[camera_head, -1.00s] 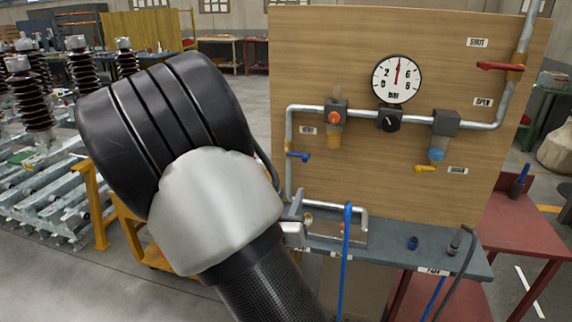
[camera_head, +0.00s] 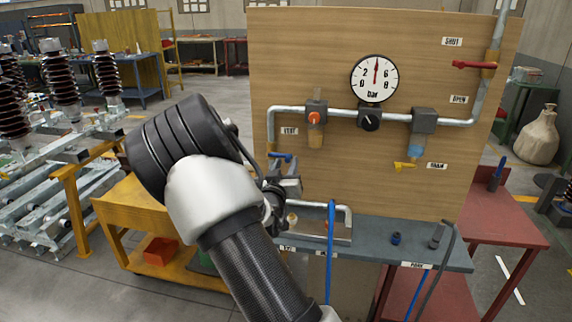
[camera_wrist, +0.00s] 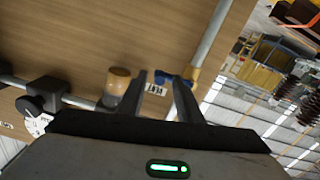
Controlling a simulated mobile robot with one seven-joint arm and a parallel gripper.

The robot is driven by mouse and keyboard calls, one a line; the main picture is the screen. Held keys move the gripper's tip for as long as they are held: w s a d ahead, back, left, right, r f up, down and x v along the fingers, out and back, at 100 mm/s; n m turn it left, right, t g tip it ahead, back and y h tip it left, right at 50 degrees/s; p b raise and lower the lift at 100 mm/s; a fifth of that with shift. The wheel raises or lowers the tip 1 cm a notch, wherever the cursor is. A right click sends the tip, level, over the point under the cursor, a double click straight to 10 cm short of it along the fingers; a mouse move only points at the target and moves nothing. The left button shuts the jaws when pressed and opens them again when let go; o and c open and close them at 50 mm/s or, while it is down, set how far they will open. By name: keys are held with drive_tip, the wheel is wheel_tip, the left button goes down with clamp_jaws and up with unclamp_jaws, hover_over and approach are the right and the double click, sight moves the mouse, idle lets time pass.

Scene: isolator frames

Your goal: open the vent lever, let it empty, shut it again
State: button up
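The vent lever (camera_head: 281,156) is a small blue handle on the lower left end of the pipe, below the VENT label (camera_head: 289,131). It sticks out sideways to the right, across the pipe. My gripper (camera_head: 284,172) is at the lever, just below it in the head view and partly hiding that area. In the wrist view my gripper (camera_wrist: 160,80) is open, its two fingers apart. The blue handle (camera_wrist: 163,75) shows at the fingertips, beside the right one; I cannot tell whether they touch. The pressure gauge (camera_head: 375,79) needle points straight up, about 4 bar.
A red lever (camera_head: 472,65) sits upper right between SHUT and OPEN labels. A yellow drain lever (camera_head: 404,166) hangs under the blue-bowled filter. A regulator knob (camera_head: 369,121) is below the gauge. A grey shelf (camera_head: 375,238) with a blue hose (camera_head: 331,250) runs below the board (camera_head: 350,190).

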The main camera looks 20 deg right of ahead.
drive_tip(key=shift+w+d, duration=0.2)
clamp_jaws()
drive_tip(key=shift+f+b, duration=0.15)
drive_tip(key=shift+b, duration=0.15)
